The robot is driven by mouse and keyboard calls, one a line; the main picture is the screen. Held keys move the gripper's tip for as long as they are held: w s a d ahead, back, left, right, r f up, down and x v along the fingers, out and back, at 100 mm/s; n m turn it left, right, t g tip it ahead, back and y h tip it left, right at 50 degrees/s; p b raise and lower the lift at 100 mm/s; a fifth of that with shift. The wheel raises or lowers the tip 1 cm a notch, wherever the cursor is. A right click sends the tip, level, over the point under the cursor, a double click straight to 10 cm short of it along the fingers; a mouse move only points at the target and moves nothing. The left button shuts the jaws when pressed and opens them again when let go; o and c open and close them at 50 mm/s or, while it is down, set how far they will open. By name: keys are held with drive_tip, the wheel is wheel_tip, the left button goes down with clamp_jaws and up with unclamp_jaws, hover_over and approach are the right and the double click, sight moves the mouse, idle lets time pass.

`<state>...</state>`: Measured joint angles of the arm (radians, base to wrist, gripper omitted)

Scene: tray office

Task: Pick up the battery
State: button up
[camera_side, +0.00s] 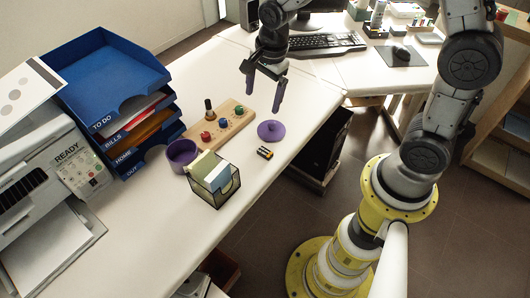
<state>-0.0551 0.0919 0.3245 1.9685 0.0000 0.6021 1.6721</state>
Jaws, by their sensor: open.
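My gripper (263,98) is open and empty, fingers pointing down. It is above the desk, higher in the picture than the battery and the purple piece, and touches neither.
Blue stacked trays (105,75) and a printer (50,170) are further left. A keyboard (322,44) lies behind.

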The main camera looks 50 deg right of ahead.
drive_tip(key=g, duration=0.2)
hover_over(264, 151)
drive_tip(key=f, duration=1.3)
drive_tip(key=shift+s+a+f, duration=0.1)
drive_tip(key=shift+s+f, duration=0.3)
drive_tip(key=shift+w+f, duration=0.15)
drive_tip(key=shift+f, duration=1.4)
drive_tip(key=shift+w+f, duration=0.1)
drive_tip(key=shift+f, duration=1.45)
drive_tip(key=c, duration=1.4)
drive_tip(key=shift+r, duration=0.1)
drive_tip(key=shift+c, duration=0.2)
drive_tip(key=shift+r, duration=0.5)
wheel_tip(264, 151, up, 3)
drive_tip(key=shift+s+f, duration=0.15)
drive_tip(key=shift+f, duration=0.05)
drive_tip(key=s+d+r, duration=0.1)
drive_tip(key=s+r, duration=0.8)
drive_tip(key=s, duration=0.4)
drive_tip(key=shift+s+r, duration=0.15)
drive_tip(key=shift+s, duration=0.25)
